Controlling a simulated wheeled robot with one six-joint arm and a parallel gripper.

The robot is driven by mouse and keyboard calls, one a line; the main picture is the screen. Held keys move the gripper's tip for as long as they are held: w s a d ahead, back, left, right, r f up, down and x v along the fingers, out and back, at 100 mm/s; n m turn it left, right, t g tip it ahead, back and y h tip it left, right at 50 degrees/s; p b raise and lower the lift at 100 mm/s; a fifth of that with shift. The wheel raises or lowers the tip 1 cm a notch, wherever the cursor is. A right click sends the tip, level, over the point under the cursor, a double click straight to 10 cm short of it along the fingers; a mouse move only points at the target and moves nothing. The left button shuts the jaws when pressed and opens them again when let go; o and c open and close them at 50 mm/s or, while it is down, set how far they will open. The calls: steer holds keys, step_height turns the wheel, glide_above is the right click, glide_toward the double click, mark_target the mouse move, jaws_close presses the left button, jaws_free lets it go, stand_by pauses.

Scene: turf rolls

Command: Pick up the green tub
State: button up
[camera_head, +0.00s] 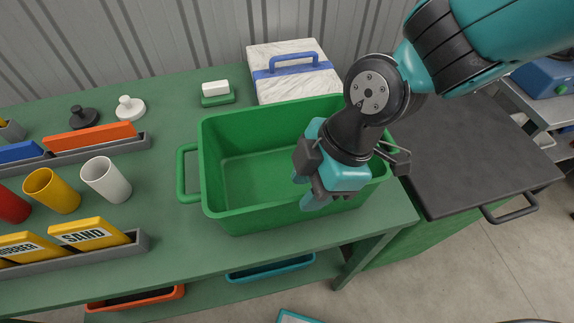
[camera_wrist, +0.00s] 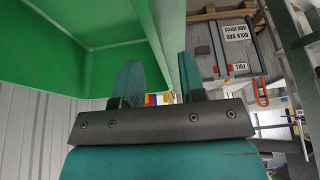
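The green tub (camera_head: 228,198) stands upright on the green bench. It looks empty, and its loop handle (camera_head: 183,174) shows on the left end. My gripper (camera_head: 308,190) is over the tub's front right part, near the front rim. Its two teal fingers are apart with nothing clearly clamped between them. In the wrist view, the tub's wall (camera_wrist: 75,35) fills the upper left, and its rim runs down toward the gap of my gripper (camera_wrist: 160,75). I cannot tell whether a finger touches the rim. My wrist hides part of the tub's right end.
A white box (camera_head: 300,55) with a blue handle stands behind the tub. Yellow (camera_head: 52,190) and white (camera_head: 106,180) cups and trays of blocks (camera_head: 90,232) are to the left. A dark-topped cabinet (camera_head: 460,150) is to the right. Bare bench lies in front of the tub.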

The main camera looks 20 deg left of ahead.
steer(key=shift+p+x, duration=0.5)
steer(key=shift+x, duration=1.85)
steer(key=shift+w+d, duration=0.1)
steer(key=shift+w, duration=0.1)
steer(key=c, duration=0.7)
jaws_close()
steer(key=shift+f, duration=0.1)
